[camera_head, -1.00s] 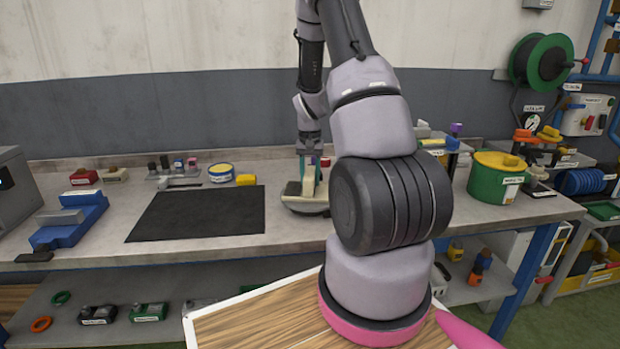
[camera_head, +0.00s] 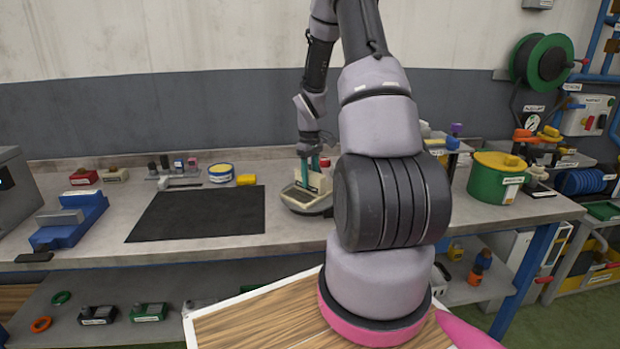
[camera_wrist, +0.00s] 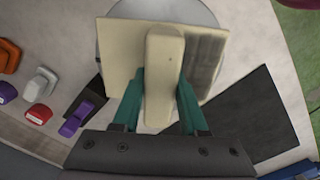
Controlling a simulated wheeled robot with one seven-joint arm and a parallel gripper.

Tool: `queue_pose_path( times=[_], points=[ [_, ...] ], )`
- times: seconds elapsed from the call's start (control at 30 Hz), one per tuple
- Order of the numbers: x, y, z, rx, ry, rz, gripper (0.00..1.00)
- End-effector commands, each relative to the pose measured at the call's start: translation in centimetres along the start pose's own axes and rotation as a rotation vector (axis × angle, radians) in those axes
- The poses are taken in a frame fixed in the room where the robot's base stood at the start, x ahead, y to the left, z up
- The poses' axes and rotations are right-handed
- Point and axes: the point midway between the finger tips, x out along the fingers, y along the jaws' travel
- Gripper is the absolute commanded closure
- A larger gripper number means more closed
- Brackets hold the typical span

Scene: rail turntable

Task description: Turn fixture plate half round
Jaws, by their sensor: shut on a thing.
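The fixture plate (camera_wrist: 122,42) is a cream square with a darker grey section on its right, in the wrist view. It sits on a round grey turntable (camera_wrist: 148,10), which stands on the bench right of the black mat in the head view (camera_head: 305,207). A raised cream bar (camera_wrist: 165,50) stands up from the plate. My gripper (camera_wrist: 162,80) has its teal fingers on either side of this bar and is shut on it. In the head view, my gripper (camera_head: 314,168) is over the plate, and my arm partly hides the bench to the right.
A black mat (camera_head: 200,212) lies flat left of the turntable. A blue vise-like fixture (camera_head: 72,220) stands farther left. A green pot with a yellow lid (camera_head: 490,180) stands at the right. Small coloured parts (camera_head: 180,165) line the back of the bench.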

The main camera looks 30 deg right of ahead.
Motion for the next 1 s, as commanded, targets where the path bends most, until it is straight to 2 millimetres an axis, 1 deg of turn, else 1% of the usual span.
queue_pose_path(
  times=[0.6,0.8,1.0],
  points=[
    [-0.08,0.11,-0.05,-0.571,0.002,0.002,1.00],
    [-0.07,0.12,-0.05,-0.713,0.002,0.002,1.00],
    [-0.06,0.10,-0.07,-0.812,0.002,0.003,1.00]
  ],
)
